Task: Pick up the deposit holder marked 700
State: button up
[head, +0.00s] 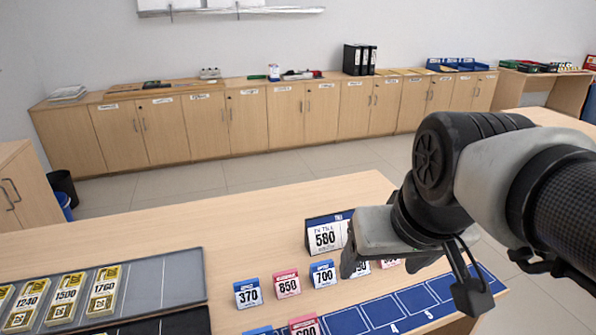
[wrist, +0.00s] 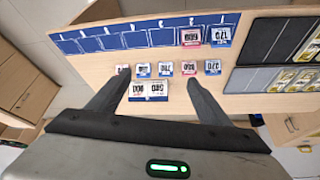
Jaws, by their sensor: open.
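The deposit holder marked 700 (head: 323,273) is a small blue-and-white card stand, upright on the wooden counter in the head view. It stands between the pink 850 holder (head: 287,284) and another blue holder partly hidden by my gripper. In the wrist view, the 700 holder (wrist: 165,70) appears upside down in the row, between the finger tips in the picture. My gripper (head: 411,278) is open and empty, to the right of the 700 holder in the head view. It also shows in the wrist view (wrist: 158,77). Its height above the counter is hard to tell.
A larger 580 sign (head: 325,238) stands just behind the row. A blue 370 holder (head: 247,293) stands at left. A blue numbered strip (head: 412,300) lies in front, with holders at its left end. A grey tray (head: 160,280) with yellow-topped items is at far left.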

jog(key=w+g, duration=0.1)
jog(key=w, duration=0.5)
jog(key=n+g, duration=0.3)
jog(key=g, duration=0.1)
send_over(323, 267)
notch_tip(323, 267, down, 10)
jog(key=f+b, duration=0.1)
jog(key=f, duration=0.3)
jog(key=f+b, duration=0.1)
jog(key=f, duration=0.3)
jog(key=f+b, duration=0.1)
jog(key=f, duration=0.3)
jog(key=shift+w, duration=0.25)
jog(key=shift+s+f+b, duration=0.15)
jog(key=shift+f+b, duration=0.4)
jog(key=shift+f, duration=0.9)
jog(key=shift+s+f+b, duration=0.1)
jog(key=shift+f+b, duration=0.4)
jog(key=shift+f, duration=0.95)
jog(key=shift+r, duration=0.1)
jog(key=c, duration=1.1)
